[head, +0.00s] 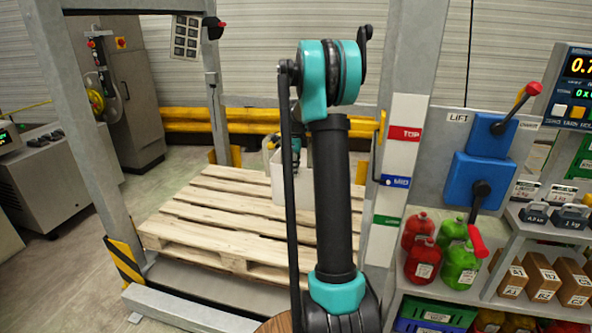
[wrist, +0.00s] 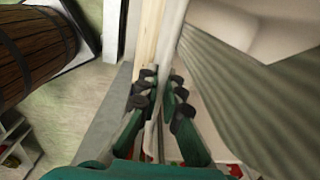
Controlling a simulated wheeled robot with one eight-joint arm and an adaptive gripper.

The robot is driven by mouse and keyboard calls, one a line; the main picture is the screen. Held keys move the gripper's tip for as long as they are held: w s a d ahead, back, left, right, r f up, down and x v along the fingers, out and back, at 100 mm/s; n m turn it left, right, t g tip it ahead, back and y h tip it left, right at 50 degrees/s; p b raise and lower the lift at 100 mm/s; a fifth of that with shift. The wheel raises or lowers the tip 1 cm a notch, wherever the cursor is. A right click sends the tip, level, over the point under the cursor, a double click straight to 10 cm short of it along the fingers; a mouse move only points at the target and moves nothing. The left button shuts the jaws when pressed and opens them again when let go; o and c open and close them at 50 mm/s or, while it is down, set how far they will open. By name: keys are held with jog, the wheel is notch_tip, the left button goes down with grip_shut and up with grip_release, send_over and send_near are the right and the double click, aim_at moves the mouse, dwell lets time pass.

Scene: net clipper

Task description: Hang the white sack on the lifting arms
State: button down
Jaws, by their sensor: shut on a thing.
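The white sack (head: 277,182) stands on the wooden pallet inside the grey lift frame in the head view, partly hidden behind my arm. In the wrist view, pale material of the sack (wrist: 255,22) fills the upper right. My gripper (wrist: 160,88) is shut on a narrow white strip of it, which runs down between the green fingers with black pads. In the head view my gripper is mostly hidden behind my arm, at the sack's top. I cannot make out the lifting arms clearly.
The wooden pallet (head: 215,222) lies between frame posts. A post with TOP, MID and a green label (head: 402,133) stands right of my arm. A blue LIFT lever box (head: 487,178) and shelves with jugs and weights are at the right. A wooden barrel (wrist: 32,45) shows in the wrist view.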

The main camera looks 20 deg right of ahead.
jog(key=shift+f, duration=0.3)
jog(key=c, duration=1.6)
grip_release()
jog(key=shift+r, duration=4.5)
jog(key=s+a, duration=0.3)
jog(key=s, duration=0.1)
jog(key=s+a, duration=0.3)
jog(key=s, duration=0.2)
jog(key=s+a, duration=0.3)
jog(key=s, duration=0.1)
jog(key=shift+s, duration=0.15)
